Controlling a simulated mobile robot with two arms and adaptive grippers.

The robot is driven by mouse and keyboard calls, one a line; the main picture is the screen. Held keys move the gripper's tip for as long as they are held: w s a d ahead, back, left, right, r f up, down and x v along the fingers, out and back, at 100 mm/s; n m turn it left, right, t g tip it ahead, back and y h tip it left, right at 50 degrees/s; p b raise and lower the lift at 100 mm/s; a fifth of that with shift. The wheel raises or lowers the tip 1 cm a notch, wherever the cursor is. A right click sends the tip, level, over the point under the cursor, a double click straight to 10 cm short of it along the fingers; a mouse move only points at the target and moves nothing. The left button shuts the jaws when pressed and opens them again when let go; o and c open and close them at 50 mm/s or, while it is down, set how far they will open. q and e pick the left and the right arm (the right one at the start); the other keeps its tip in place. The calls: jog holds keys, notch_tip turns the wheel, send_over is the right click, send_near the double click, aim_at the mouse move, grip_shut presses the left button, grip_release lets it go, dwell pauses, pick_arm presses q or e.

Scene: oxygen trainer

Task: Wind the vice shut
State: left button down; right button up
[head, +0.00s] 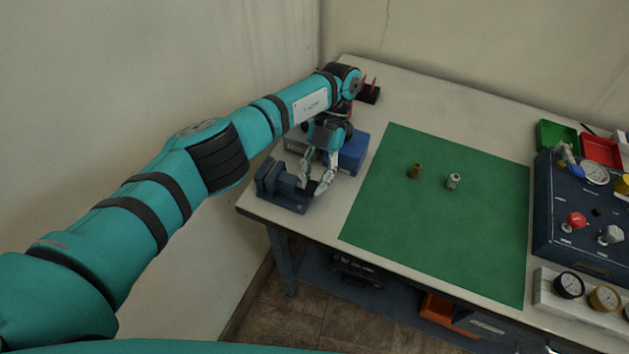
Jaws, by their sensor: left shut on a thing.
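The vice (283,187) is a small dark blue-grey bench vice at the left front corner of the table. My left arm reaches in from the left, and my left gripper (317,188) points down at the right end of the vice. Its fingers are shut around the vice's handle end, which they mostly hide. I cannot make out the gap between the vice jaws at this size. My right gripper is not in view.
A green mat (440,215) with a brass fitting (415,170) and a silver fitting (453,181) covers the table's middle. A blue box (353,153) stands just behind the gripper. A dark gauge panel (575,225) and a green bin (556,136) are at right.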

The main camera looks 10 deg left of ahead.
pick_arm(q)
jog(key=shift+d, duration=0.1)
dwell(0.4)
jog(key=c, duration=1.5)
grip_release()
jog(key=shift+w, duration=0.1)
jog(key=shift+r, duration=0.15)
notch_tip(320, 180, up, 10)
jog(key=shift+d+f, duration=0.1)
jog(key=shift+f, duration=0.1)
